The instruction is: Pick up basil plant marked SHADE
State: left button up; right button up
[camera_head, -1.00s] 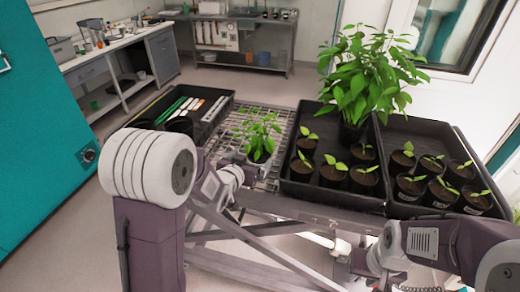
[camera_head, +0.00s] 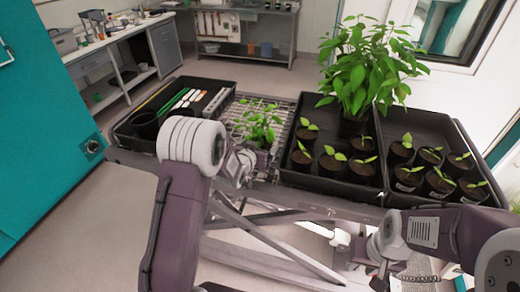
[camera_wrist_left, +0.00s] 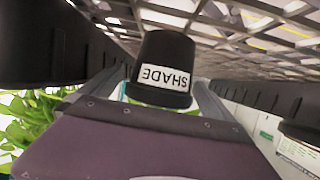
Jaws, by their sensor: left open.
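The basil plant (camera_head: 260,125) stands on the metal grid top of the cart, left of the black trays. Its black pot (camera_wrist_left: 165,62) fills the middle of the left wrist view, upside down in that picture, with a white label (camera_wrist_left: 165,78) reading SHADE. My left gripper (camera_head: 247,160) is open in front of the pot and hides most of it in the head view. In the left wrist view the pot sits ahead, between the jaws; I cannot tell whether they touch it. My right gripper (camera_head: 381,274) is low at the front right, its fingers unclear.
Another black tray (camera_head: 218,118) at left holds dark pots and coloured stakes.

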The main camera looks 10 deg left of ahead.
aim_at(260, 123)
pick_arm(q)
jog(key=shift+w+a+f, duration=0.1)
jog(key=shift+w+f, duration=0.1)
jog(key=shift+w, duration=0.1)
jog(key=shift+s+r, duration=0.15)
jog(key=shift+s, duration=0.05)
jog(key=c, duration=0.7)
jog(key=shift+w, duration=0.1)
jog(key=c, duration=1)
notch_tip(260, 123, up, 10)
